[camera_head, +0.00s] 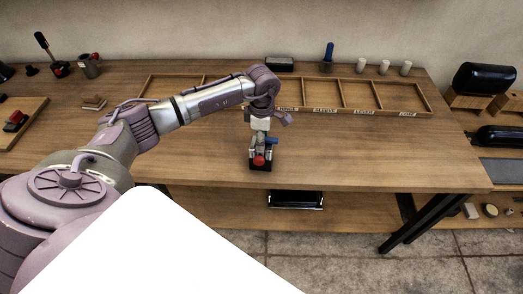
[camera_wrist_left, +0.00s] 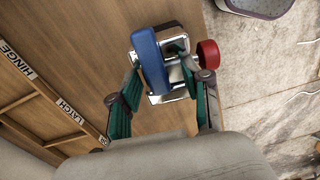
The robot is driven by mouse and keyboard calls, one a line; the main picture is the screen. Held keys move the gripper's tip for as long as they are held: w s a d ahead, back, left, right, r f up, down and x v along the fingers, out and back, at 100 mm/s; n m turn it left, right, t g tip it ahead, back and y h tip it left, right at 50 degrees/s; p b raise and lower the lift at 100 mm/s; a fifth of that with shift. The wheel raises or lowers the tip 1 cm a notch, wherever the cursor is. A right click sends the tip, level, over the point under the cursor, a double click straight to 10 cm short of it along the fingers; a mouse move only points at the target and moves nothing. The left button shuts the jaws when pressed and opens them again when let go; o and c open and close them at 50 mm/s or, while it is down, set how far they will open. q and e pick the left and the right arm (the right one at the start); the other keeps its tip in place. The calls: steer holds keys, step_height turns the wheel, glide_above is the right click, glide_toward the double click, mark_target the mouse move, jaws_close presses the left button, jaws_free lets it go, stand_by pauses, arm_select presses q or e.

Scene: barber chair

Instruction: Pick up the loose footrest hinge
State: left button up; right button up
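The footrest hinge is a chrome piece with a blue bar (camera_wrist_left: 150,60) and a red knob (camera_wrist_left: 208,53). In the head view its red knob (camera_head: 259,161) shows at the table's front edge, above a dark base. My left gripper (camera_head: 261,135) reaches down over it from above. In the left wrist view the green-padded fingers of my left gripper (camera_wrist_left: 158,68) stand on both sides of the chrome and blue parts. The fingertips are very close to it; whether they press on it I cannot tell. My right gripper is not in view.
A wooden compartment tray (camera_head: 385,111) with labels lies behind the gripper. White cylinders (camera_head: 384,67) and a blue-handled tool (camera_head: 328,56) stand at the back. A wooden board (camera_head: 30,118) with a red-and-black item lies left. The tabletop (camera_head: 345,150) right of the hinge is clear.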

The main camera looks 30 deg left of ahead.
arm_select(q)
jaws_close()
steer(key=shift+w+r, duration=0.1)
steer(key=shift+r, duration=0.1)
stand_by(0.3)
